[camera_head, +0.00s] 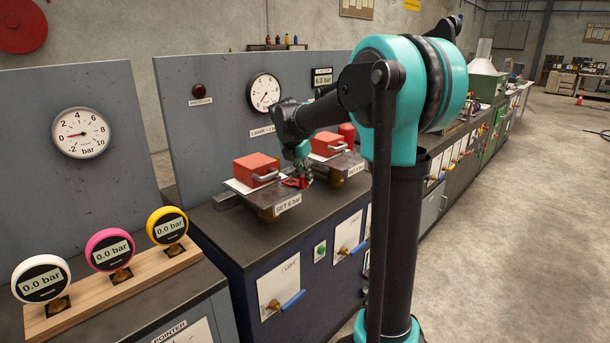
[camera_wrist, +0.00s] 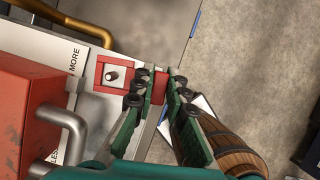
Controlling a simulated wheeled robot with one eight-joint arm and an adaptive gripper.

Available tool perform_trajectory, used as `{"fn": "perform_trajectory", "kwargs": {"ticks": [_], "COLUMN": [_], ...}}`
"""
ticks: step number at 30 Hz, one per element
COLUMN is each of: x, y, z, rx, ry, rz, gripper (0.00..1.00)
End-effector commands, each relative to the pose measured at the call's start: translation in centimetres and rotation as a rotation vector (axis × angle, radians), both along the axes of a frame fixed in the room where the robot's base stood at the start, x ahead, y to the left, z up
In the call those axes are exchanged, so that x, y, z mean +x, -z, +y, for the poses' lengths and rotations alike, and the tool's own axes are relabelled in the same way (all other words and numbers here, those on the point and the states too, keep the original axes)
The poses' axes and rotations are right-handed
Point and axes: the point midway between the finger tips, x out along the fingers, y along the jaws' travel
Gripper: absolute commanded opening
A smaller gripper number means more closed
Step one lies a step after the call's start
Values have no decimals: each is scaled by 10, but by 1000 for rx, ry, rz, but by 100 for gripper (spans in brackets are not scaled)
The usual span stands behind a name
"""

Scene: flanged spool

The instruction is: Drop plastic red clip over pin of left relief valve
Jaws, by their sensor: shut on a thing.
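The left relief valve shows in the head view as a red block (camera_head: 257,168) with a metal handle on a grey plate labelled SET 6 bar; the block fills the left of the wrist view (camera_wrist: 28,115). My gripper (camera_head: 305,178) is beside its right front. In the wrist view my gripper (camera_wrist: 158,88) is shut on the tab of the red clip (camera_wrist: 101,78); the clip also shows in the head view (camera_head: 293,183). The clip's square frame appears around a small pin (camera_wrist: 111,75) on a white plate. I cannot tell whether the frame rests on the plate.
A second red-block valve (camera_head: 328,146) stands to the right, close to my arm. A gauge panel (camera_head: 200,110) rises behind. A wooden block with three 0.0 bar gauges (camera_head: 95,290) is at left. The dark bench top (camera_head: 225,225) has bare room at front.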

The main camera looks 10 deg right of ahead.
Motion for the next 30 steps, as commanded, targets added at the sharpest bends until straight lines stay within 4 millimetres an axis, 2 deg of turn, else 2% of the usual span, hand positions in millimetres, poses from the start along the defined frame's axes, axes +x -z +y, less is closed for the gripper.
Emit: {"fn": "perform_trajectory", "kwargs": {"ticks": [7, 8, 13, 23, 26, 30], "x": [0, 0, 0, 0, -2, -9], "y": [0, 0, 0, -1, -8, -29], "z": [0, 0, 0, 1, 3, 9], "rx": [0, 0, 0, 0, 0, 0], "ry": [0, 0, 0, 0, -1, -1], "rz": [0, 0, 0, 0, 0, 0], "gripper": [0, 15, 36, 37, 37, 37]}}
